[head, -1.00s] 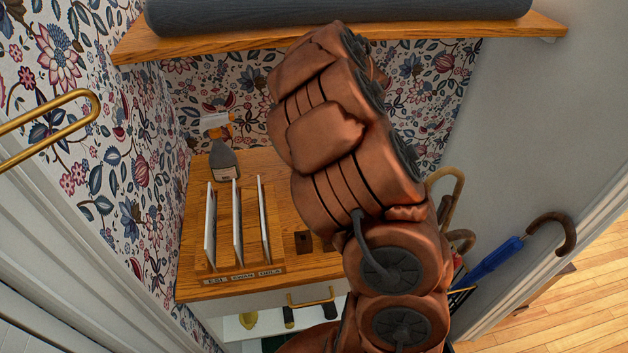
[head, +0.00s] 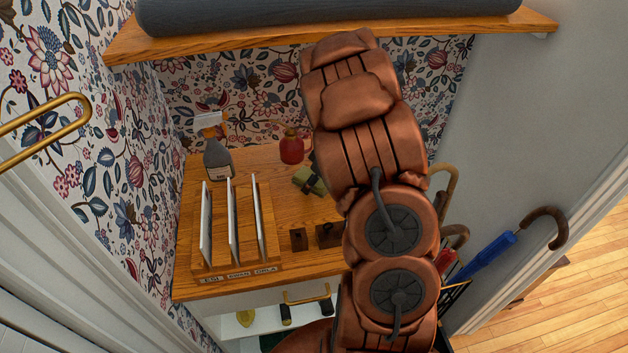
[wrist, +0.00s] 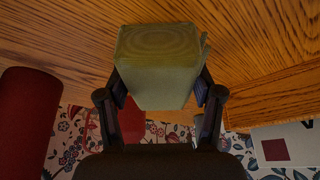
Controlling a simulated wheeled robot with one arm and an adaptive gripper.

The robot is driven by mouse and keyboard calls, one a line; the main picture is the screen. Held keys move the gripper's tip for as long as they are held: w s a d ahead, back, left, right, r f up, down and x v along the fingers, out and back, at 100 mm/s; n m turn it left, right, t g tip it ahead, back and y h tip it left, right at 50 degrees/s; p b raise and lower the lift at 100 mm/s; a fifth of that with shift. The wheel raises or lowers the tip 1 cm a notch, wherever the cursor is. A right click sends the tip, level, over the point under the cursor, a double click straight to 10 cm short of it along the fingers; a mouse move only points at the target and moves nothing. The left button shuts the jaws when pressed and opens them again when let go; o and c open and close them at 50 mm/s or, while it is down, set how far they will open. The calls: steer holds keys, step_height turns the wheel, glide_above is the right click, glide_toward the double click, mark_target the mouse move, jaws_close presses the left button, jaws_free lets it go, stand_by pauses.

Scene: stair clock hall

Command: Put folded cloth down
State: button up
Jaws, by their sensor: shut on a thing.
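The folded cloth (head: 309,180) is a small olive-green bundle, seen over the wooden counter (head: 285,263) just left of my arm in the head view. In the wrist view the cloth (wrist: 158,58) fills the space between the two dark fingers of my gripper (wrist: 161,88), which is shut on it. The wood grain of the counter lies behind the cloth there. I cannot tell whether the cloth touches the counter. My arm hides most of the gripper in the head view.
A red bottle (head: 292,148) stands just behind and left of the cloth. A grey spray bottle (head: 217,160) and a rack (head: 243,262) of upright panels are further left. Small dark wooden blocks (head: 299,239) sit in front. Umbrellas (head: 490,258) stand at right; a shelf (head: 330,34) hangs above.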

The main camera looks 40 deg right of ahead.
steer(key=shift+f, duration=0.2)
steer(key=o, duration=1.2)
steer(key=shift+f, duration=0.1)
steer(key=shift+r, duration=0.25)
steer(key=shift+b+v, duration=0.6)
steer(key=shift+v, duration=5.45)
steer(key=shift+w, duration=0.1)
steer(key=shift+a, duration=0.1)
